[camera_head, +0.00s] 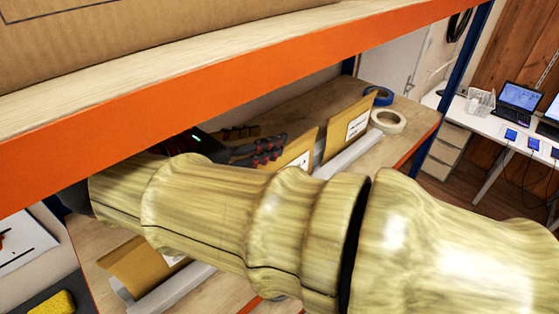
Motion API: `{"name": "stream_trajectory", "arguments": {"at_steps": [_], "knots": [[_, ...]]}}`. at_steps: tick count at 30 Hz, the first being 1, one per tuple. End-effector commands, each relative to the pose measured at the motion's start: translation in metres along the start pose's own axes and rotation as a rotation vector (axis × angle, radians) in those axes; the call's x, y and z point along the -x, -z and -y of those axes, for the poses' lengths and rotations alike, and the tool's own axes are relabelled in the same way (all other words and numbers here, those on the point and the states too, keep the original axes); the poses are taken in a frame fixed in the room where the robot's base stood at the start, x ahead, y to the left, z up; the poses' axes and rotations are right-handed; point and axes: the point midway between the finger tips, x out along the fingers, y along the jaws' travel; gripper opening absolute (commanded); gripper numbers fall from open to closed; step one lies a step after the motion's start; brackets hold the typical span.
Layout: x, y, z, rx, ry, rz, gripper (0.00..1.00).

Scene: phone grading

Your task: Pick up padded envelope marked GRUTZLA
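Brown padded envelopes stand on the shelf behind my arm. One envelope (337,136) leans upright with a white label; a second envelope (305,143) is left of it, its lower part hidden by my arm. The label print is too small to read, so I cannot tell which is marked GRUTZLA. My gripper (272,137), dark with red parts, is just left of the second envelope. Its two fingers look apart with nothing visible between them.
An orange shelf beam (200,100) with a cardboard box (150,35) above it crosses the view. A blue tape roll (379,96) and a beige tape roll (388,121) lie right of the envelopes. A white desk (490,126) with laptops and phones is at far right.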

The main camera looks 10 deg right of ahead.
Motion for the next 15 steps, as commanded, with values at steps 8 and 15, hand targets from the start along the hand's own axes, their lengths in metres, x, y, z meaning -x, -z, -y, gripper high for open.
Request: {"name": "stream_trajectory", "arguments": {"at_steps": [8, 15], "knots": [[-0.008, 0.016, 0.016, -0.009, 0.094, -0.026, 0.37], [-0.033, 0.017, 0.018, -0.008, 0.091, -0.025, 0.37]]}}
